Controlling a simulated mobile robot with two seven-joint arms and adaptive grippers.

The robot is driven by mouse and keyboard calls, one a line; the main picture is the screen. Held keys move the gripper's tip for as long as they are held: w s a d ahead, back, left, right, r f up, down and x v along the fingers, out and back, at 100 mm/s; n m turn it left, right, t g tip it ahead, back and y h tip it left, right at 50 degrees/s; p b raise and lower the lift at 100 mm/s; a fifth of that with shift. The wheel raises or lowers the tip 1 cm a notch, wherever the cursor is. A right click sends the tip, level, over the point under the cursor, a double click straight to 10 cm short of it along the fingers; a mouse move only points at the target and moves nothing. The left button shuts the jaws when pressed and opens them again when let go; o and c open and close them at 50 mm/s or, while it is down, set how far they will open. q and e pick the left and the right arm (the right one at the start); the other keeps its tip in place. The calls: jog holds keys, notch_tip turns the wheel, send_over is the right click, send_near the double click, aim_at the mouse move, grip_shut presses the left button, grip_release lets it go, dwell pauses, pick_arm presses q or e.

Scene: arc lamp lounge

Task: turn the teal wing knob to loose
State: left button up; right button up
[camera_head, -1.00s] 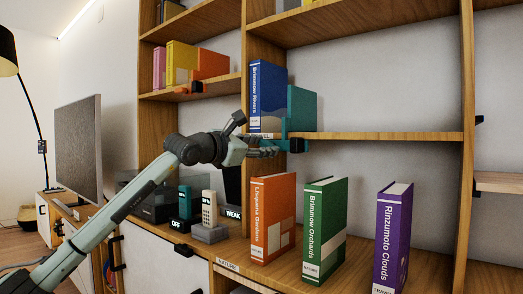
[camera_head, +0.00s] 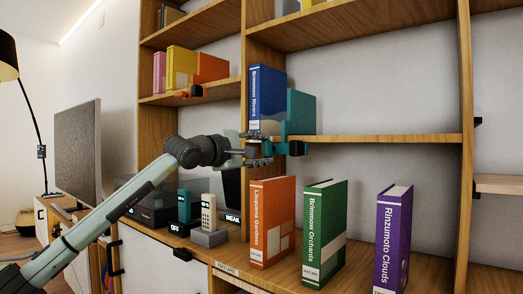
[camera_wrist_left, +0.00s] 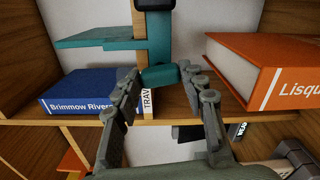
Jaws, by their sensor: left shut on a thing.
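A teal bookend (camera_head: 302,112) stands on the middle shelf beside the blue book, with its clamp at the shelf's front edge; it also shows in the left wrist view (camera_wrist_left: 95,43). The teal wing knob (camera_wrist_left: 160,75) is at the lower end of the clamp, between my left fingertips. My left gripper (camera_head: 268,151) reaches in from the left at the shelf edge and is shut on the knob; its fingers flank the knob in the left wrist view (camera_wrist_left: 162,82). In the head view the gripper mostly hides the knob. My right gripper is not in view.
The blue book (camera_head: 266,90) is just above my gripper. Below stand the orange book (camera_head: 272,225), green book (camera_head: 324,230) and purple book (camera_head: 392,235). Several small labelled devices, one a grey-based handset (camera_head: 209,220), stand under my wrist. The middle shelf (camera_head: 390,138) is clear to the right.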

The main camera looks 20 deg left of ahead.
pick_arm(q)
jog(key=shift+m, duration=1.1)
jog(key=o, duration=1.2)
jog(key=shift+c, duration=0.2)
jog(key=v, duration=1.2)
